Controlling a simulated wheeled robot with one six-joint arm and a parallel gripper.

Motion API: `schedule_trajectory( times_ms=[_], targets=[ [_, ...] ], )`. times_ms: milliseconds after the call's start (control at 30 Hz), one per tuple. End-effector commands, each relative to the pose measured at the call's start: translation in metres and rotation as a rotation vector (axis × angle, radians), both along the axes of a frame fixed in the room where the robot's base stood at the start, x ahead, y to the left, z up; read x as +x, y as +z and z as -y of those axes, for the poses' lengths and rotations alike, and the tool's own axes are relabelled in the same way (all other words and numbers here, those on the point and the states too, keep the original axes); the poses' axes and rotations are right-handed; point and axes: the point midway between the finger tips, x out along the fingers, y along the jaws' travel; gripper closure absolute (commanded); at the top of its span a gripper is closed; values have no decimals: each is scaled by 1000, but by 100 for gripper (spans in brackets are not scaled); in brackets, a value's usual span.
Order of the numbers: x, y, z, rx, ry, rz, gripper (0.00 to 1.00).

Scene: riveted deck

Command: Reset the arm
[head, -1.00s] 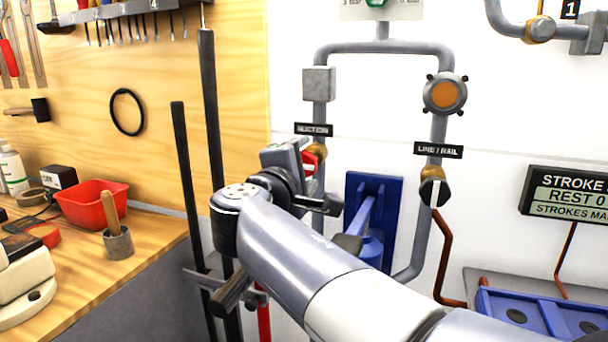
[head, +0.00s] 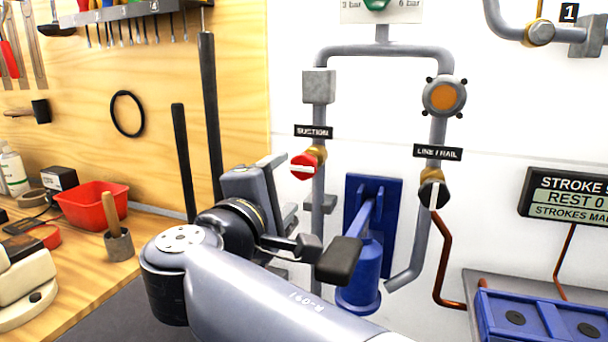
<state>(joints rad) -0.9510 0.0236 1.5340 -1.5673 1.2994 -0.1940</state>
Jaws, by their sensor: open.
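My arm reaches up from the bottom of the head view, and my gripper (head: 300,252) is near the middle, pointing right. It is open and seems to hold nothing; its fingers are partly hidden by my arm. It appears just left of the dark grip (head: 338,261) of the blue pump's lever; whether they touch I cannot tell.
A red suction valve knob (head: 304,166) and a black line/rail valve knob (head: 433,194) sit on grey pipes. A wooden bench (head: 80,285) with a red bin (head: 92,205) is at left. A blue tray (head: 545,315) is at lower right.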

Motion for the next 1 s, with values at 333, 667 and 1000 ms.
schedule_trajectory(
  times_ms=[333,667,1000],
  targets=[
    [52,-1,20,-1,-5,-1,35],
    [91,5,33,-63,1,-24,35],
    [91,6,33,-283,1,-104,35]
  ],
)
